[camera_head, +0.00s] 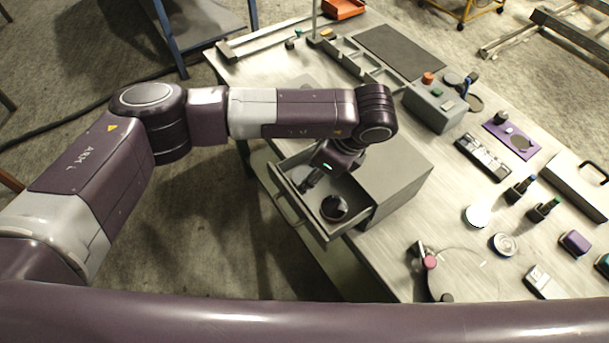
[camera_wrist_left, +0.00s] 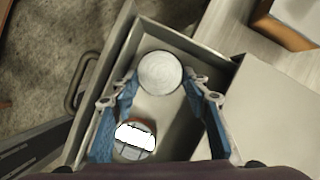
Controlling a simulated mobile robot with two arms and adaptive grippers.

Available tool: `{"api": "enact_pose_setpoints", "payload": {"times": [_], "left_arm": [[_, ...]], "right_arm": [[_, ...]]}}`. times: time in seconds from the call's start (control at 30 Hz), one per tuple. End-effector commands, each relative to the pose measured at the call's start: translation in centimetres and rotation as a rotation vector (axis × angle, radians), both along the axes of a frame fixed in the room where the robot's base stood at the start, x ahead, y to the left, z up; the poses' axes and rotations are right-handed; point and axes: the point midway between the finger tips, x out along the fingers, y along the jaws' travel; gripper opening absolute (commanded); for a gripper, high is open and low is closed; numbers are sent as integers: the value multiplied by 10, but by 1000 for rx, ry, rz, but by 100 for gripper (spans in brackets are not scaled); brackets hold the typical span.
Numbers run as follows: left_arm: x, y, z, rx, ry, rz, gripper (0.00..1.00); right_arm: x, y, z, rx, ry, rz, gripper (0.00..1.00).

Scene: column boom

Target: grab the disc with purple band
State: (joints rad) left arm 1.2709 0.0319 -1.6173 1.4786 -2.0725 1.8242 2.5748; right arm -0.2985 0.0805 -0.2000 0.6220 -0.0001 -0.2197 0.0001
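Two discs lie in an open grey drawer. I cannot make out a purple band on either. My left gripper (camera_wrist_left: 160,80) is open, its blue fingers either side of the pale disc; contact is unclear. My right gripper is not in view.
The drawer (camera_head: 329,238) has raised walls and a front handle (camera_head: 287,209), and its cabinet (camera_head: 400,175) stands on the right. Further right, the table holds a shiny white disc (camera_head: 477,216), a ringed disc (camera_head: 504,244), a purple plate (camera_head: 497,130) and a control box (camera_head: 433,108).

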Motion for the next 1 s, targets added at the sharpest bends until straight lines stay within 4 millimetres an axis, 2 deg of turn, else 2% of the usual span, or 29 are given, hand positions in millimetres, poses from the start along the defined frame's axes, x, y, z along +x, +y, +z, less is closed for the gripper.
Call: {"api": "enact_pose_setpoints", "payload": {"times": [0.1,0.37,0.57,0.77,0.9,1.0], "left_arm": [[1,0,1,0,-2,1,6],[1,0,2,0,-2,0,6],[1,-1,16,-2,-4,0,6],[2,-1,52,-2,-7,-1,6],[2,-1,90,-2,-9,-2,6],[2,0,119,0,-11,-1,6]], "right_arm": [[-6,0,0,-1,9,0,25],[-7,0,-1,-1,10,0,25],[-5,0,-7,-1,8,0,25],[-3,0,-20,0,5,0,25],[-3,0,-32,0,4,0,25],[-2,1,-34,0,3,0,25]]}}
